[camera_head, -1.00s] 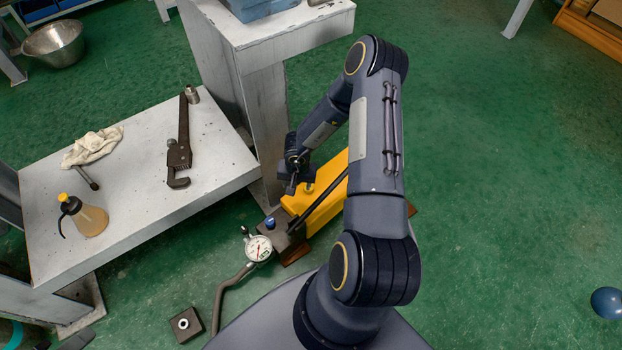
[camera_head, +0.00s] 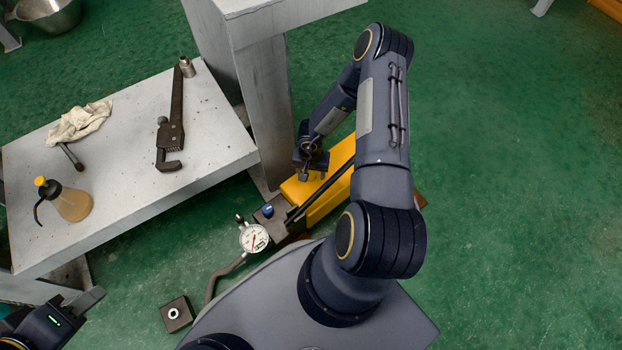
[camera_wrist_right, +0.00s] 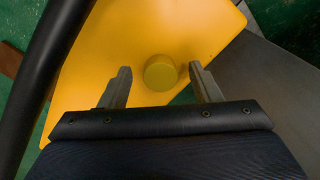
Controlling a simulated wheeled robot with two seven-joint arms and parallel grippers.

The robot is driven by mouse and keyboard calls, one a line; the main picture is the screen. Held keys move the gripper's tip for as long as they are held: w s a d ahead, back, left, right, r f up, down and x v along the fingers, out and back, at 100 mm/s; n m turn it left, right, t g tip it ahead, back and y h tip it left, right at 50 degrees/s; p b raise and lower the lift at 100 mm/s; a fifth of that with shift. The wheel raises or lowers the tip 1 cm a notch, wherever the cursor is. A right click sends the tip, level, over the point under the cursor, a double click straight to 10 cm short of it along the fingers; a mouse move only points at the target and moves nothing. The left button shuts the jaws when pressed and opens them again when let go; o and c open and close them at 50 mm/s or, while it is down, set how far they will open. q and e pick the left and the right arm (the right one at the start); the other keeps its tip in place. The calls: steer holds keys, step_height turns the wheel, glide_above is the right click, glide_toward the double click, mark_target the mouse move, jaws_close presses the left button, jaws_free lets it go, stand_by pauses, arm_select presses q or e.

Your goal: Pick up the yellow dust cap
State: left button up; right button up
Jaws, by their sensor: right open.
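The yellow dust cap (camera_wrist_right: 160,73) is a short round cap on the sloping face of a yellow block (camera_wrist_right: 125,35), in the right wrist view. My right gripper (camera_wrist_right: 160,70) is open, with one finger on each side of the cap and a gap to both. In the head view, my right gripper (camera_head: 312,175) points down over the yellow block (camera_head: 332,195) and hides the cap. My left gripper (camera_head: 88,301) is at the lower left corner, apart from the block; its finger opening is unclear.
A black bar (camera_head: 322,193) runs along the yellow block. A pressure gauge (camera_head: 254,238) with a hose is beside it. A grey bench (camera_head: 120,185) carries a pipe wrench (camera_head: 171,130), a rag (camera_head: 80,122) and an oil bottle (camera_head: 70,203). The green floor at right is clear.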

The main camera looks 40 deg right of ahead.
steer(key=shift+f, duration=0.1)
steer(key=shift+c, duration=0.5)
steer(key=c, duration=1)
